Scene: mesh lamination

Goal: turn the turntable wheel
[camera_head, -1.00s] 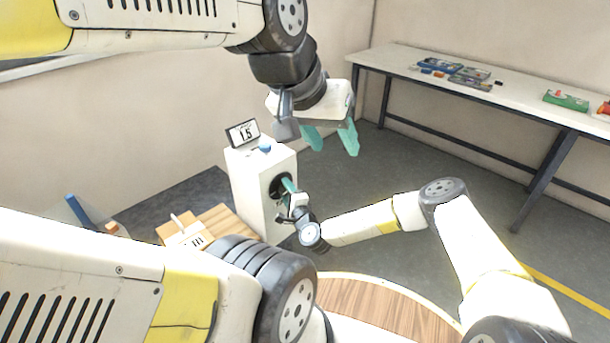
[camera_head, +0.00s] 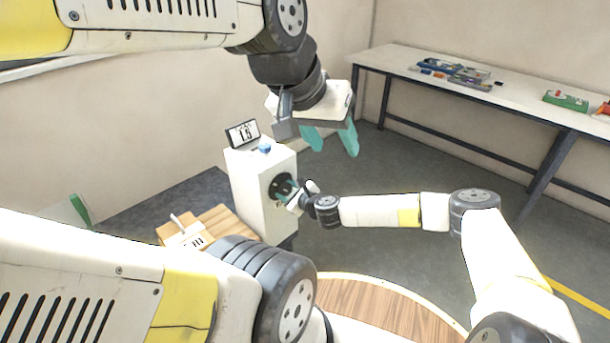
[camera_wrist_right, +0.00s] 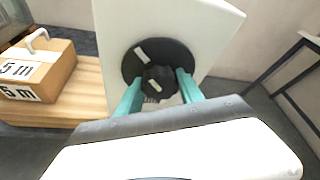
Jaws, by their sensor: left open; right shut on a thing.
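The turntable wheel is a black disc (camera_head: 277,184) on the side of a white cabinet (camera_head: 250,196). In the right wrist view the wheel (camera_wrist_right: 132,66) has a white mark at its upper left, and its smaller black centre knob (camera_wrist_right: 158,84) has a white mark too. My right gripper (camera_head: 291,189) is at the wheel, its teal fingers on both sides of the knob, shut on it; it also shows in the right wrist view (camera_wrist_right: 157,92). My left gripper (camera_head: 332,142) is open and empty, high above the floor, away from the cabinet.
A small display (camera_head: 243,133) and a blue item (camera_head: 265,149) are on the cabinet top. A box marked "5 m" (camera_wrist_right: 62,68) sits on a wooden surface (camera_wrist_right: 80,102) beside it. A long bench (camera_head: 520,98) with small parts runs along the back. Floor between is clear.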

